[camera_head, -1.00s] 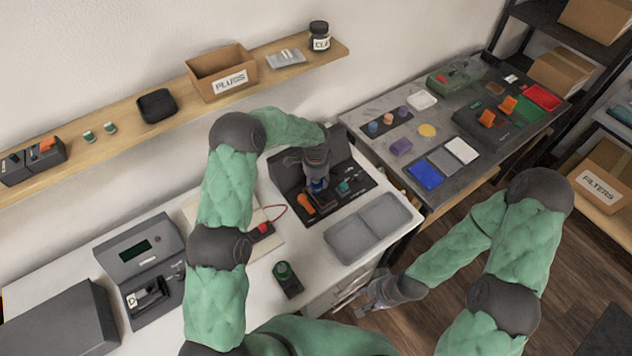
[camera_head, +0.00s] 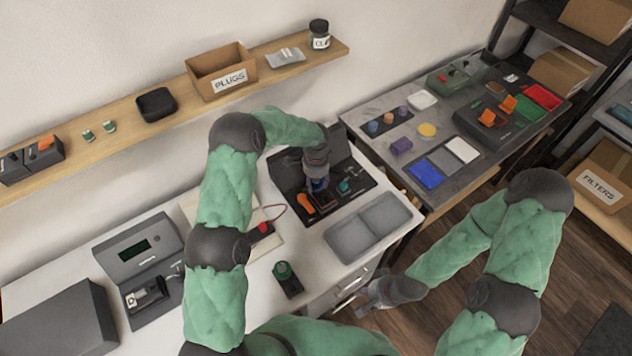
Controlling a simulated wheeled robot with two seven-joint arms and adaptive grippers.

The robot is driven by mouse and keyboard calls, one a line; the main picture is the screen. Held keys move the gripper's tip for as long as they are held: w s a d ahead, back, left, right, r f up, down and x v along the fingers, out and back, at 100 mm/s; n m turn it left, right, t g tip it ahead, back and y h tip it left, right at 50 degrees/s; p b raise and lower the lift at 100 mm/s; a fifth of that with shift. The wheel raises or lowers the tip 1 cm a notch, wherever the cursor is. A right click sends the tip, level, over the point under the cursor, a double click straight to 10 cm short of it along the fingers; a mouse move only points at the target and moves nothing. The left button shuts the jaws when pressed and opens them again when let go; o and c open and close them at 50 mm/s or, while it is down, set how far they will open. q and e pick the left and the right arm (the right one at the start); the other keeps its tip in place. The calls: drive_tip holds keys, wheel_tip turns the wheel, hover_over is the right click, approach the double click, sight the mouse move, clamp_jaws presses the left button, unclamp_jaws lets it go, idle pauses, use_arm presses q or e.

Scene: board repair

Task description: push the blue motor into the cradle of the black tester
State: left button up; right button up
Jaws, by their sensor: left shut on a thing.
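The black tester (camera_head: 283,178) stands on the white bench, with an orange lever (camera_head: 305,203) and a teal part on its deck. My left gripper (camera_head: 318,187) points down over the tester's deck, behind the orange lever. It is shut on the blue motor (camera_head: 318,185), of which only a small blue patch shows below the fingers. The cradle is mostly hidden by the gripper, so I cannot tell whether the motor is seated. My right gripper (camera_head: 364,300) hangs low in front of the bench drawers, away from the tester; its fingers are too small to read.
A grey two-part tray (camera_head: 368,228) lies just right of the tester. A green-topped device (camera_head: 287,279) and a red-buttoned board (camera_head: 262,231) lie in front and to the left. A grey meter (camera_head: 140,247) stands further left. A shelf runs along the wall.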

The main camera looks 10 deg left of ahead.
use_arm(q)
drive_tip(key=shift+f+b, duration=0.3)
drive_tip(key=shift+f, duration=0.05)
idle(0.5)
drive_tip(key=o, duration=1.3)
drive_tip(key=shift+o, duration=1.3)
drive_tip(key=shift+r+p, duration=0.8)
drive_tip(key=shift+r, duration=0.85)
drive_tip(key=shift+r+p, duration=1.55)
drive_tip(key=shift+r, duration=1.25)
